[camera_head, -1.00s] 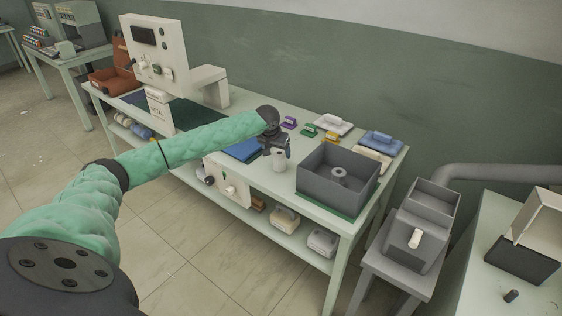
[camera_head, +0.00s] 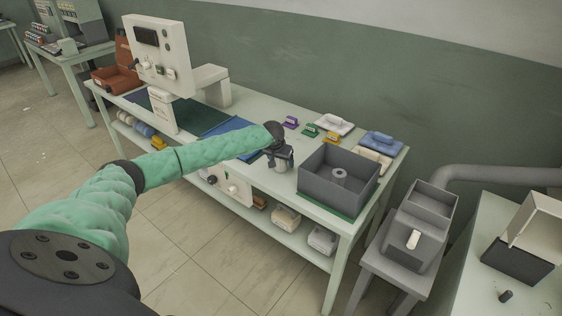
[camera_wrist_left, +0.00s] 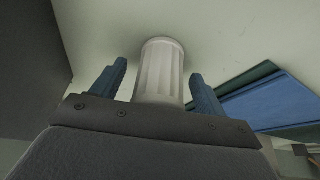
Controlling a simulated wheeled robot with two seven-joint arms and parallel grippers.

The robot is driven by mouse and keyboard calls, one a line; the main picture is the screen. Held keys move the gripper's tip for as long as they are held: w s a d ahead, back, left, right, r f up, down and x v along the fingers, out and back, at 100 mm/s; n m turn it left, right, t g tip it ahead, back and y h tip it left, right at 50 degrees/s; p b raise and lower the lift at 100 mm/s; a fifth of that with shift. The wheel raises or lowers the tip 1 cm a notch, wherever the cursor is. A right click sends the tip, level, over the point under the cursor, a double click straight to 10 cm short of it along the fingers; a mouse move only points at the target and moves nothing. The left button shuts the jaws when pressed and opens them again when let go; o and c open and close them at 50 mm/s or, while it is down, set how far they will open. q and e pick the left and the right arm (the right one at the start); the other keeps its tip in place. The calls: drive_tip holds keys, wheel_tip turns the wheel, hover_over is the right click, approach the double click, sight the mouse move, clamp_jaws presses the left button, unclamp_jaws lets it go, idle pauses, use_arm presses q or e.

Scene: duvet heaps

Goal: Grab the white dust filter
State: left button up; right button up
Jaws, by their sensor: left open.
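The white dust filter (camera_wrist_left: 160,72) is a ribbed white cylinder. In the left wrist view it stands between the two blue fingers of my left gripper (camera_wrist_left: 160,85), with a gap on each side. The fingers are open. In the head view my left gripper (camera_head: 281,160) is over the table beside the grey box, and it mostly hides the filter there. My right gripper is in neither view.
A grey open box (camera_head: 325,187) with a round post inside stands right of the gripper on the table (camera_head: 240,118). A blue mat (camera_head: 229,133) lies to the left. Coloured brushes (camera_head: 310,130) and a white one (camera_head: 334,124) lie behind. A white machine (camera_head: 160,60) stands further left.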

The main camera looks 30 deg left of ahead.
use_arm(q)
drive_tip(key=shift+c, duration=0.2)
drive_tip(key=c, duration=1.1)
drive_tip(key=shift+o, duration=0.2)
